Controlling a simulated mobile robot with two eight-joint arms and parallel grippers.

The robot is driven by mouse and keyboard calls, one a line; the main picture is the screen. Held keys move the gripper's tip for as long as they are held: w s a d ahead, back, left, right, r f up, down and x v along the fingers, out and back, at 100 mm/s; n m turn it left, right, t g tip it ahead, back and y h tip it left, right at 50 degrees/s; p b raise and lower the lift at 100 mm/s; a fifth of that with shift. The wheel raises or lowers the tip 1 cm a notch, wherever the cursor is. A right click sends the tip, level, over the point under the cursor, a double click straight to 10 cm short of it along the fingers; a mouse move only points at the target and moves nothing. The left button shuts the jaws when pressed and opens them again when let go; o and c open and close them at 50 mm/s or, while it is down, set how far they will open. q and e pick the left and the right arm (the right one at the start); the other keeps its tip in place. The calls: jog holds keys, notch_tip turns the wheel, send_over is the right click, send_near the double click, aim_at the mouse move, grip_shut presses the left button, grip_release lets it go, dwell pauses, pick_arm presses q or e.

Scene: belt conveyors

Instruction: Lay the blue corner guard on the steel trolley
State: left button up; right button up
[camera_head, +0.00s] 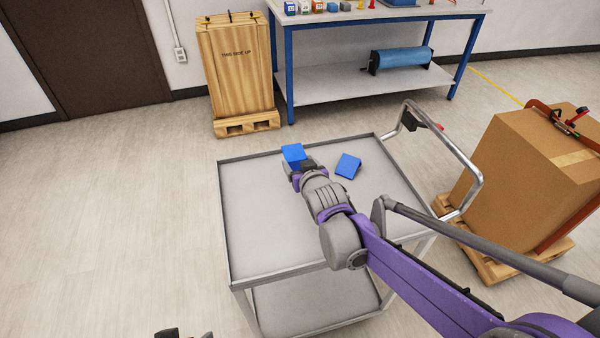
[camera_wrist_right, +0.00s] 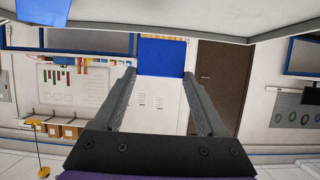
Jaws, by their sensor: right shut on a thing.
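The steel trolley (camera_head: 248,235) stands in the middle of the head view with a grey, low-rimmed top. My right gripper (camera_head: 296,168) is over its far part, shut on a blue corner guard (camera_head: 292,153). In the right wrist view the guard (camera_wrist_right: 162,56) sits between the fingertips (camera_wrist_right: 160,78). I cannot tell whether it touches the trolley top. A second blue piece (camera_head: 348,165) lies on the trolley to the right of the gripper. Dark tips of what looks like my left gripper (camera_head: 184,334) just show at the bottom edge; their opening is unclear.
The trolley's bent metal handle (camera_head: 474,172) rises on its right side. A strapped cardboard box (camera_head: 528,165) stands on a pallet further right. A wooden crate (camera_head: 236,70) and a blue-legged workbench (camera_head: 330,92) stand behind. The trolley's near left top is bare.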

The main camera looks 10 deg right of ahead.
jog(key=shift+f, duration=1.4)
jog(key=shift+f+b, duration=0.1)
jog(key=shift+b, duration=0.2)
jog(key=shift+f+b, duration=0.3)
jog(key=shift+f, duration=0.25)
jog(key=o, duration=1.3)
jog(key=shift+c, duration=0.2)
jog(key=shift+r, duration=0.15)
